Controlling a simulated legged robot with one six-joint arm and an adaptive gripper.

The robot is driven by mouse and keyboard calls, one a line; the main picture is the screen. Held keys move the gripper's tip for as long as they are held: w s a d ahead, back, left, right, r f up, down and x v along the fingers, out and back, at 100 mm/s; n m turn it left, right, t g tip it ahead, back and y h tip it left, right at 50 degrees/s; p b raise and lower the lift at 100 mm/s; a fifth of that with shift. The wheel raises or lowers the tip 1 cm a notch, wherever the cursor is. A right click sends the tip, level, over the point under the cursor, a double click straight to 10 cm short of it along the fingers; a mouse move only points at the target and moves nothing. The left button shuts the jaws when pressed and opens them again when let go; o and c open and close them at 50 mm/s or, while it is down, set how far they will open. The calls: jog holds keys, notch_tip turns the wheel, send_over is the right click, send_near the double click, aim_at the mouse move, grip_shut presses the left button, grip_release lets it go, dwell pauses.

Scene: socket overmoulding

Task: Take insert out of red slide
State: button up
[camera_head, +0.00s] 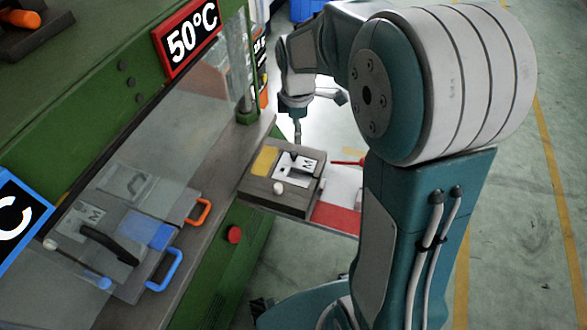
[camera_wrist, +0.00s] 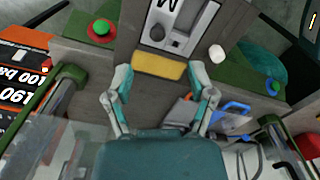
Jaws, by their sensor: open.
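A dark grey mould block (camera_head: 288,202) sits on a support beside the green machine in the head view. It bears a yellow patch (camera_head: 264,160), a white plate marked M (camera_head: 296,170), a dark knob and a pale round knob (camera_head: 278,188). The wrist view shows the yellow patch (camera_wrist: 158,66) and the white plate (camera_wrist: 180,24) too. My gripper (camera_wrist: 163,82) is open and empty, its fingers apart either side of the yellow patch's lower edge in that picture. In the head view my gripper (camera_head: 297,128) hangs above the block. I cannot pick out the insert or red slide for certain.
A red surface (camera_head: 335,218) and a red rod (camera_head: 347,162) lie right of the block. Slides with an orange handle (camera_head: 200,212) and a blue handle (camera_head: 165,271) lie behind a clear cover. A red button (camera_head: 234,234) and a 50°C sign (camera_head: 190,38) are on the machine.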

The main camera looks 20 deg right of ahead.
aim_at(293, 153)
notch_tip(293, 153, down, 5)
jog(key=shift+a+r, duration=0.1)
jog(key=shift+r, duration=0.05)
jog(key=f, duration=0.5)
jog(key=shift+w+a+f, duration=0.15)
jog(key=shift+w+a, duration=0.1)
jog(key=shift+w, duration=0.05)
grip_shut()
